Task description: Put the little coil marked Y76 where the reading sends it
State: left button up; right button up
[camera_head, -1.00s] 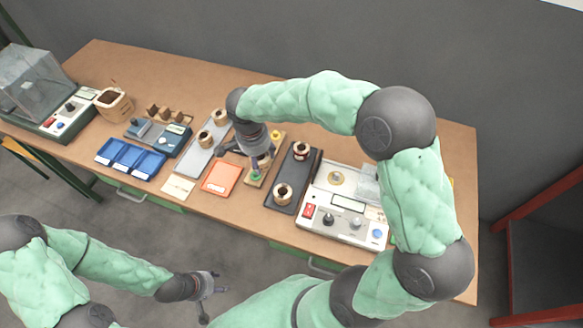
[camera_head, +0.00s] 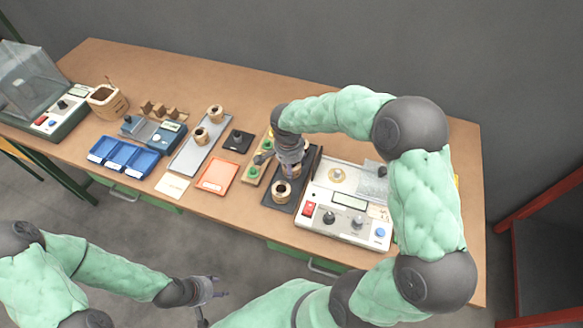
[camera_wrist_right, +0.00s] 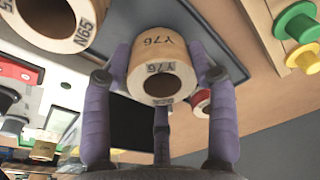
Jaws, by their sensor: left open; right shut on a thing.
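The tan coil marked Y76 (camera_wrist_right: 160,65) is between the purple fingers of my right gripper (camera_wrist_right: 160,85), which is shut on it. In the head view my right gripper (camera_head: 290,165) holds it over the dark tray (camera_head: 270,203). A tan coil marked N65 (camera_wrist_right: 62,22) is beside it in the wrist view. A coil (camera_head: 281,190) stands on the dark tray's near end. The tester (camera_head: 345,205) with a small display is right of the tray; its reading is too small to make out. My left gripper (camera_head: 208,290) is open and empty, off the table's front edge.
A wooden strip with green and yellow spools (camera_head: 253,172) lies left of the dark tray. Further left are an orange card (camera_head: 216,174), a grey tray with two coils (camera_head: 187,160), a black square pad (camera_head: 237,140) and blue bins (camera_head: 124,158).

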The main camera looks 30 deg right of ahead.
jog(key=shift+f, duration=0.35)
jog(key=shift+f, duration=0.15)
jog(key=o, duration=1.3)
jog(key=shift+r, duration=0.55)
jog(key=r+p, duration=0.1)
jog(key=r, duration=0.2)
jog(key=r+p, duration=0.1)
jog(key=r, duration=0.3)
jog(key=a+r+p, duration=0.1)
jog(key=r+p, duration=0.1)
jog(key=r, duration=0.2)
jog(key=shift+s+a+r, duration=0.1)
jog(key=shift+s, duration=0.2)
